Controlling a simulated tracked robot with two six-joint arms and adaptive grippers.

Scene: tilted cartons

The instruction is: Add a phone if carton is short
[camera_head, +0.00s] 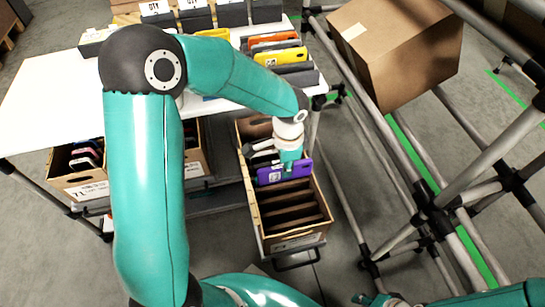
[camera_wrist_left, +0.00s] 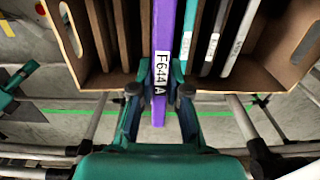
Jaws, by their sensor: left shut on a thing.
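My left gripper (camera_head: 287,165) is shut on a purple phone (camera_head: 296,173) over the open brown carton (camera_head: 255,205). In the left wrist view my left gripper (camera_wrist_left: 161,92) grips the purple phone (camera_wrist_left: 158,108) at its edge, with a label reading F644A. The phone stands between the carton's dividers; how deep it sits is unclear. The near slots of the carton look empty in the head view. In the left wrist view, labelled thin phones (camera_wrist_left: 214,38) stand in slots to the right. My right gripper (camera_head: 376,299) shows only partly at the bottom edge.
A white table (camera_head: 48,105) holds a row of phones, with a yellow phone (camera_head: 281,57) and an orange one among them. Another carton (camera_head: 80,182) with phones stands below it. A closed box (camera_head: 395,45) sits on the pipe rack (camera_head: 435,222) at right.

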